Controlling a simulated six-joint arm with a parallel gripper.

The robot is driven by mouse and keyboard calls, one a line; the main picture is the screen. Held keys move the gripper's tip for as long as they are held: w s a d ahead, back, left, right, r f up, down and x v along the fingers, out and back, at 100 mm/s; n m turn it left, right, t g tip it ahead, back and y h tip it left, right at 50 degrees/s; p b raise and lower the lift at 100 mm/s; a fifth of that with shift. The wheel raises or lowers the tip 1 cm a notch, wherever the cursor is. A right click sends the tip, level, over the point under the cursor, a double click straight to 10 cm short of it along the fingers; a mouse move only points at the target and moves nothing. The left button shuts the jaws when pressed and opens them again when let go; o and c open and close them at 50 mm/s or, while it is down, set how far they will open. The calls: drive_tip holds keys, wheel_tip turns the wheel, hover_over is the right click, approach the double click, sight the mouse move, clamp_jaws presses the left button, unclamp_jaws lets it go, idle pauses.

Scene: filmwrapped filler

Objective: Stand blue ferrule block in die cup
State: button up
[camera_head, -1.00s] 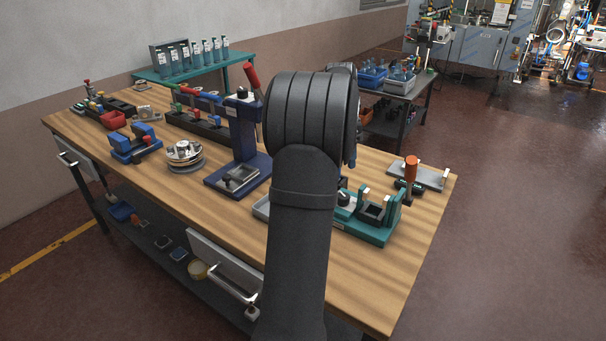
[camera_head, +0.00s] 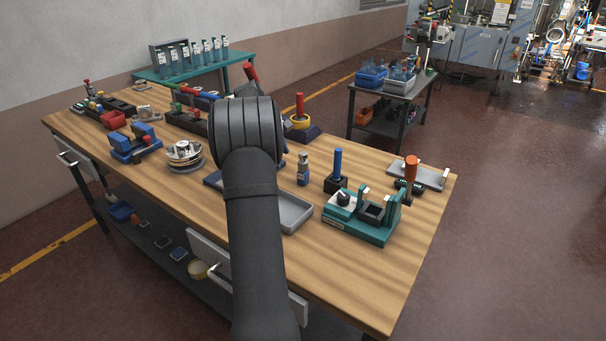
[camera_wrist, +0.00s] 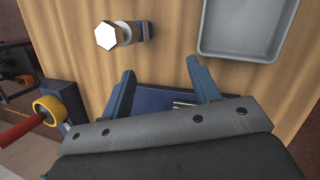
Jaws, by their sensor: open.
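A small upright piece with a blue body and grey metal top, likely the blue ferrule block (camera_head: 303,174), stands on the bench. In the wrist view this blue piece (camera_wrist: 145,30) shows a bright hexagonal top, beyond my fingertips. A dark square cup, likely the die cup (camera_head: 373,212), sits in the teal fixture (camera_head: 352,232) at the bench's right. My gripper (camera_wrist: 161,67) is open and empty, its fingers apart over the bench and a dark blue base. In the head view my arm hides the gripper.
A grey tray (camera_head: 292,214) lies close to the right finger. A red handle with a yellow ring (camera_head: 300,121) stands behind. Bare wood lies at front right.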

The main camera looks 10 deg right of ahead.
sight(301, 157)
drive_tip(key=w+a+f+n, duration=0.1)
drive_tip(key=a+f+n, duration=0.1)
drive_tip(key=a+n, duration=0.4)
drive_tip(key=shift+n+h, duration=0.3)
drive_tip(key=shift+n, duration=0.2)
drive_tip(key=d, duration=0.8)
drive_tip(key=w+d, duration=0.1)
drive_tip(key=d, duration=0.3)
drive_tip(key=shift+d+f, duration=0.2)
drive_tip(key=shift+d, duration=0.05)
drive_tip(key=x, duration=0.2)
drive_tip(key=shift+d+f, duration=0.2)
drive_tip(key=shift+d, duration=0.05)
drive_tip(key=shift+d+f, duration=0.15)
drive_tip(key=shift+f, duration=0.15)
drive_tip(key=c, duration=1.2)
wheel_tip(301, 157, up, 9)
drive_tip(key=shift+m, duration=0.3)
drive_tip(key=s+d+r, duration=0.1)
drive_tip(key=s+d, duration=0.4)
drive_tip(key=s, duration=0.3)
drive_tip(key=s+d+r, duration=0.2)
drive_tip(key=s+d, duration=0.3)
drive_tip(key=s, duration=0.3)
drive_tip(key=s+d+r, duration=0.2)
drive_tip(key=s+d, duration=0.3)
drive_tip(key=s, duration=0.2)
drive_tip(key=shift+s+d, duration=0.15)
drive_tip(key=shift+s, duration=0.25)
